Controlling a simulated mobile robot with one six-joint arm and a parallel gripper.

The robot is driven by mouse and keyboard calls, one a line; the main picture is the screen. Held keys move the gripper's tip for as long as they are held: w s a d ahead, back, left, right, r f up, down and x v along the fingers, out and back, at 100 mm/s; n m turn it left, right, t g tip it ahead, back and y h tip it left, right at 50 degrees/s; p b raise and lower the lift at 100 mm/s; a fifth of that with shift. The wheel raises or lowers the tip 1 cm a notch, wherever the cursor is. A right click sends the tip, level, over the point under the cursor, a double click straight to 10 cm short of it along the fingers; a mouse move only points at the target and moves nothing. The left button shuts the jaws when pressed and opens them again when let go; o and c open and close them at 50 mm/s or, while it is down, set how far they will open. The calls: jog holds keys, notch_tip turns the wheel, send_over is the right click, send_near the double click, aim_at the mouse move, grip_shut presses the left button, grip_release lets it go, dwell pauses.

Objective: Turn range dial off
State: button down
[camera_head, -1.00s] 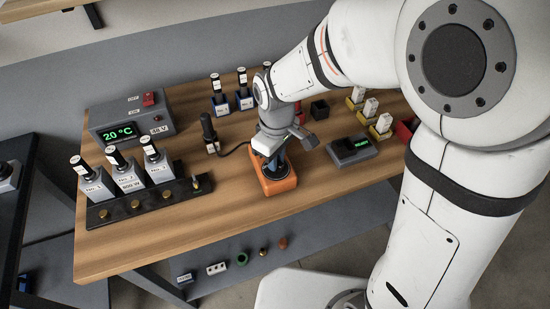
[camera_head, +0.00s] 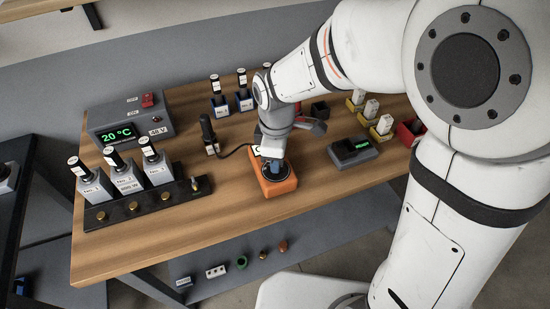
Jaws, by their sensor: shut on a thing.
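An orange meter (camera_head: 284,186) lies on the wooden table near its front edge, with a round dark dial (camera_head: 268,176) on its face. My gripper (camera_head: 272,164) points down over the meter from above. Its jaws are shut on the dial, though the wrist and fingers cover much of it. The dial's markings and pointer are too small to read.
A grey box with a green 20 °C display (camera_head: 118,134) stands at the back left. A black rack (camera_head: 150,202) with labelled blocks is left of the meter. A grey device (camera_head: 353,150) lies to the right. A dark probe (camera_head: 208,130) with a cable stands behind the meter. Bare wood (camera_head: 180,235) lies in front of the rack.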

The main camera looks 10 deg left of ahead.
jog(key=c, duration=1.4)
grip_release()
jog(key=shift+r, duration=0.15)
notch_tip(320, 180, up, 8)
jog(key=shift+f, duration=0.2)
